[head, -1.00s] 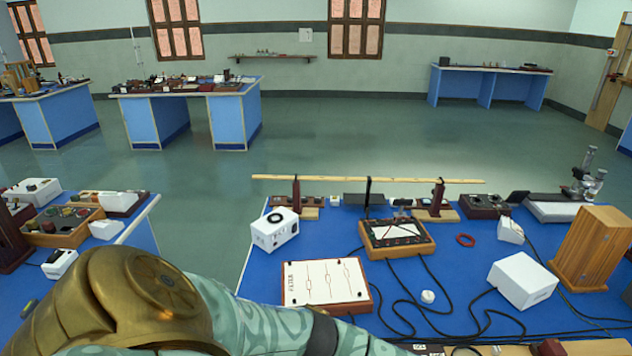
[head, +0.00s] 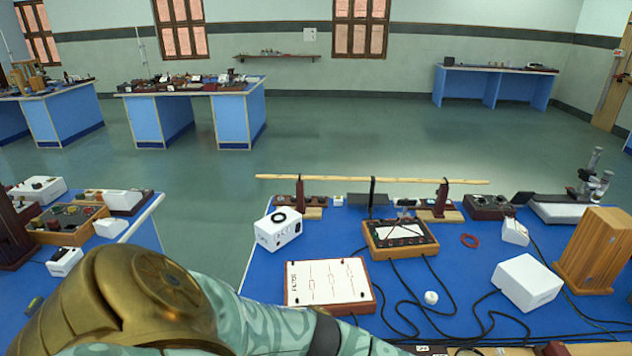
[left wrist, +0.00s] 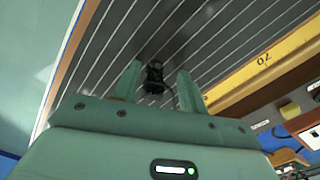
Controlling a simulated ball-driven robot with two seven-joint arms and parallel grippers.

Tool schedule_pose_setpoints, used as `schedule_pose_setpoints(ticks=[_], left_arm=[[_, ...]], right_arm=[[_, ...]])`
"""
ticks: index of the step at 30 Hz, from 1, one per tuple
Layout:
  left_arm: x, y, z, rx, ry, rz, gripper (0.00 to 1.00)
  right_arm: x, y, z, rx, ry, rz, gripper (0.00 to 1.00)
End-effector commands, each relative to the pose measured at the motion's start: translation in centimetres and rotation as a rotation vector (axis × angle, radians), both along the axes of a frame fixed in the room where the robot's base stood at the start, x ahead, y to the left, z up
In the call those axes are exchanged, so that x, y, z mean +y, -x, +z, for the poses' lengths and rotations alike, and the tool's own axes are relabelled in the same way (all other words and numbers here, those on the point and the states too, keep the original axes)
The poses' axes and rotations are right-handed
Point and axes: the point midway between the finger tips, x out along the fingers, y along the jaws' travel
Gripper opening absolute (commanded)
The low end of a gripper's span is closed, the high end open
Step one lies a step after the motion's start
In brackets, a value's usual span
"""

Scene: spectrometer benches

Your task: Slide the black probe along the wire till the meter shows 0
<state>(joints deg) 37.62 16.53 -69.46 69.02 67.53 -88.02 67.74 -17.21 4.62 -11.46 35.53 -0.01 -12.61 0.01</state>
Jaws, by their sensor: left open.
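In the left wrist view the black probe (left wrist: 154,78) stands on a dark board with several pale parallel wires (left wrist: 105,55). My left gripper (left wrist: 159,70) is open, with one finger on each side of the probe and a visible gap to each. I cannot tell which wire the probe touches. A yellow scale (left wrist: 262,65) marked 70 runs along the board's right side. In the head view a wooden box with a white face (head: 399,232) may be the meter; its reading is too small to tell. My left gripper is hidden below the head view, and my right gripper is in neither view.
A white panel marked FILTER (head: 328,283), a white box (head: 526,282) and a wooden block (head: 594,250) stand on the blue bench. Black cables (head: 420,310) cross its middle. A long wooden rod (head: 372,179) rests on stands at the back.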

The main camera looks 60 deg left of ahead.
Motion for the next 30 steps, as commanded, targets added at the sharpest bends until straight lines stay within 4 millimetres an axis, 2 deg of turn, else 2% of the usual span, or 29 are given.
schedule_pose_setpoints(ticks=[5, 8, 15, 21, 25, 30], left_arm=[[-0.1, -0.1, 1.4, -0.004, 0.004, 0.0, 0.42], [-0.1, -0.2, 3.5, -0.006, 0.004, -0.001, 0.42], [0.0, -0.2, 10.3, -0.005, 0.002, -0.001, 0.42], [0.0, -0.2, 14.5, -0.002, 0.001, -0.001, 0.42], [0.0, -0.2, 15.9, 0.0, 0.0, 0.0, 0.42], [0.0, -0.1, 16.3, 0.001, 0.0, 0.0, 0.42]], right_arm=[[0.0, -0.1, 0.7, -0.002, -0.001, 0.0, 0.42], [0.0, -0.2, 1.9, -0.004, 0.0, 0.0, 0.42], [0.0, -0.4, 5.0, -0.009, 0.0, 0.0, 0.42], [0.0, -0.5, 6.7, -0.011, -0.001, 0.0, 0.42], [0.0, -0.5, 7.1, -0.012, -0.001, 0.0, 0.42], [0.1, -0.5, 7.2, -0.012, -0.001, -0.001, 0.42]])
